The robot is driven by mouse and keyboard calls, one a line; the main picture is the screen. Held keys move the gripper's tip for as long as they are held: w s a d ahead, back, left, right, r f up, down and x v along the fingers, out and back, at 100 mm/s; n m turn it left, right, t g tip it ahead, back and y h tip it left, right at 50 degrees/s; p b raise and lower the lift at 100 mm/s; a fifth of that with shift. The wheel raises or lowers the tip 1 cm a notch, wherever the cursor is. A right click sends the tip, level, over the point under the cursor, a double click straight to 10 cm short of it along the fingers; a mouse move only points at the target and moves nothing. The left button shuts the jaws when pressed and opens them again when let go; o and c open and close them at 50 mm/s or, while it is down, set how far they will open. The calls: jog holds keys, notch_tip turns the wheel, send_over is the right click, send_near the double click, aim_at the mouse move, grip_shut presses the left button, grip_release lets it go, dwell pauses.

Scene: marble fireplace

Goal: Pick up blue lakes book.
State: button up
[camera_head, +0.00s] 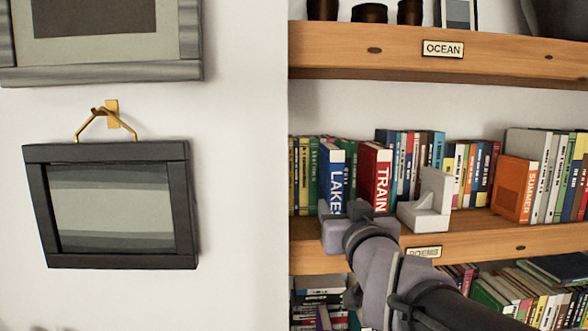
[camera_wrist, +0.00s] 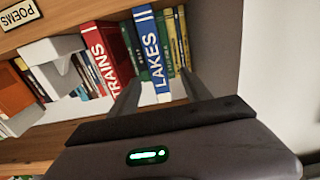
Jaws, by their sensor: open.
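The blue lakes book (camera_head: 331,178) stands upright on the middle shelf, its spine facing out with "LAKES" in white letters. In the wrist view the lakes book (camera_wrist: 151,46) shows between my two fingers, with a white band at one end of its spine. My gripper (camera_wrist: 160,80) is open, its fingers to either side of the book's spine. In the head view my gripper (camera_head: 346,212) is in front of the lower spine and hides it. I cannot tell whether the fingers touch the book.
A red trains book (camera_head: 375,177) stands close to the right of the lakes book, and it shows in the wrist view (camera_wrist: 108,52). Green and yellow books (camera_head: 304,175) stand to its left. A white bookend (camera_head: 428,202) and an orange book (camera_head: 513,188) are further right.

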aim_at(333, 194)
jog(key=w+p, duration=0.2)
jog(key=w, duration=0.7)
jog(key=shift+w+f, duration=0.15)
jog(key=shift+f, duration=0.05)
jog(key=shift+w+d+r+p, duration=0.1)
jog(key=shift+w+p, duration=0.4)
jog(key=w, duration=0.1)
jog(key=w+p, duration=0.1)
jog(key=w, duration=0.1)
jog(key=w+f+p, duration=0.1)
jog(key=w, duration=0.1)
jog(key=shift+w+d, duration=0.15)
jog(key=shift+d, duration=0.2)
jog(key=shift+s+r, duration=0.1)
jog(key=shift+s, duration=0.25)
jog(key=shift+c, duration=0.5)
jog(key=shift+s, duration=0.1)
jog(key=c, duration=0.3)
grip_shut()
